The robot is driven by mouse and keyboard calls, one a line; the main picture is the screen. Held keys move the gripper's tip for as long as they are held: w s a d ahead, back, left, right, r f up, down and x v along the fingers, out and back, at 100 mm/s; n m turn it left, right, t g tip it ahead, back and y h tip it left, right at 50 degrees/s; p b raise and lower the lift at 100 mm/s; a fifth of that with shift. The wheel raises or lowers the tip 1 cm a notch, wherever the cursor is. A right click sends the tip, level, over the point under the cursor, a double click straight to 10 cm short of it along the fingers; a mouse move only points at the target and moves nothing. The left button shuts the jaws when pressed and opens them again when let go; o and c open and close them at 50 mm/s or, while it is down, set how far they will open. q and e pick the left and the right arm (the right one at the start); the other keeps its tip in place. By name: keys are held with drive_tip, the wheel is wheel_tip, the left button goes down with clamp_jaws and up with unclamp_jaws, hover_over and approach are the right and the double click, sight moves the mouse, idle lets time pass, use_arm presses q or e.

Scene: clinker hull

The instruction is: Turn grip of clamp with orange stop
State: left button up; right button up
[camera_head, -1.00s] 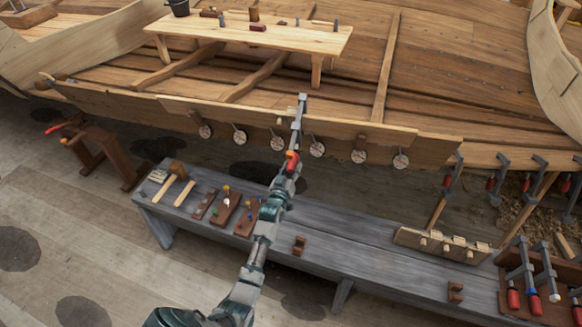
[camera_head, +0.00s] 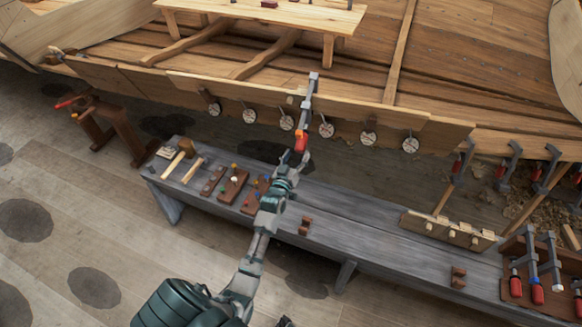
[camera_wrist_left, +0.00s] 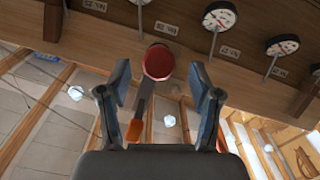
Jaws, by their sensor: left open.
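The clamp (camera_head: 311,92) sits on the hull's plank edge, its grey bar upright and its red grip (camera_head: 301,141) hanging below, toward me. In the left wrist view the grip shows end-on as a round red knob (camera_wrist_left: 158,62), with an orange stop (camera_wrist_left: 134,131) at the end of the clamp's bar. My left gripper (camera_head: 296,157) is just below the grip. In the wrist view its two fingers (camera_wrist_left: 161,92) are spread, with the knob beyond and between them; contact is not visible. A small dark piece at the head view's bottom edge may be my right gripper (camera_head: 284,322).
Several round dials (camera_head: 326,130) hang along the plank beside the clamp. A grey bench (camera_head: 350,215) below holds mallets (camera_head: 190,168), wooden blocks and a pegged rack (camera_head: 447,230). More red-gripped clamps (camera_head: 515,160) are at the right.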

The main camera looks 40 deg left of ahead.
sight(299, 151)
use_arm(q)
drive_tip(key=v, duration=0.7)
drive_tip(key=shift+s, duration=0.3)
drive_tip(key=shift+d, duration=0.1)
idle(0.6)
drive_tip(key=s+d+m+g+y+b, duration=0.1)
drive_tip(key=s+d+m+y+b, duration=0.1)
drive_tip(key=s+d+m, duration=0.15)
drive_tip(key=shift+n, duration=0.45)
drive_tip(key=x, duration=0.7)
drive_tip(key=r+x, duration=0.1)
drive_tip(key=x, duration=0.3)
drive_tip(key=shift+w+a, duration=0.15)
drive_tip(key=shift+a, duration=0.25)
drive_tip(key=b+x, duration=0.1)
drive_tip(key=x, duration=0.3)
drive_tip(key=shift+w, duration=0.1)
drive_tip(key=shift+w+a, duration=0.3)
drive_tip(key=shift+w, duration=0.3)
use_arm(e)
wheel_tip(299, 151, up, 8)
drive_tip(key=s, duration=0.1)
drive_tip(key=shift+d+r, duration=0.2)
drive_tip(key=shift+d, duration=0.05)
drive_tip(key=shift+s, duration=0.1)
